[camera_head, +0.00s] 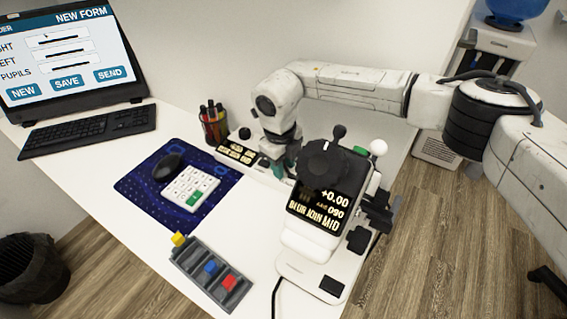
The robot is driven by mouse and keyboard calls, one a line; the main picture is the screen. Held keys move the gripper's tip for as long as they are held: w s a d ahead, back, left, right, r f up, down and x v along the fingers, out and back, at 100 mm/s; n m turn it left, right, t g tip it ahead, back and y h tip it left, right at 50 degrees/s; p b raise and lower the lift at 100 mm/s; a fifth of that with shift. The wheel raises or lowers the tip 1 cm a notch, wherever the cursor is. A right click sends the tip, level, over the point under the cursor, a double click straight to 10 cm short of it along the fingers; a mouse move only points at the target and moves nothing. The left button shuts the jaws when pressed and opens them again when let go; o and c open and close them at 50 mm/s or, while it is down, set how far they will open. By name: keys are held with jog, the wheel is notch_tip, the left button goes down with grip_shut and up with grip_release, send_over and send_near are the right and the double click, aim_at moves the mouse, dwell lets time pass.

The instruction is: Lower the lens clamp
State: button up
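A white lens-measuring device (310,243) stands on the desk's right end, with a dark screen (322,202) reading "+0.00", "090" and "MID". A black round part (325,158) and a black-knobbed lever (339,132) sit at its top. A white ball knob (378,147) is at its upper right. Dark parts (377,212) stick out on its right side. I cannot tell which part is the lens clamp. My gripper (287,166) is just left of and behind the device's top, pointing down. Its fingertips are largely hidden, so its opening and contact are unclear.
A small panel with a lit display (237,153) and a pen cup (214,127) stand left of my gripper. A blue mat (140,187) holds a mouse (168,166) and white keypad (190,188). A grey tray (187,262) with colored blocks lies at the front edge.

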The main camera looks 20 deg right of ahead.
grip_shut()
jog(key=shift+s+d+r+t+y+p, duration=0.15)
jog(key=shift+s+d+t+y+p, duration=0.2)
jog(key=shift+t, duration=0.25)
jog(key=shift+s+d+t+y+b, duration=0.1)
jog(key=shift+s+t+y+b, duration=0.2)
jog(key=shift+t+y, duration=0.5)
jog(key=shift+t, duration=0.5)
jog(key=shift+o, duration=0.2)
grip_release()
jog(key=shift+d, duration=0.1)
jog(key=shift+r, duration=0.1)
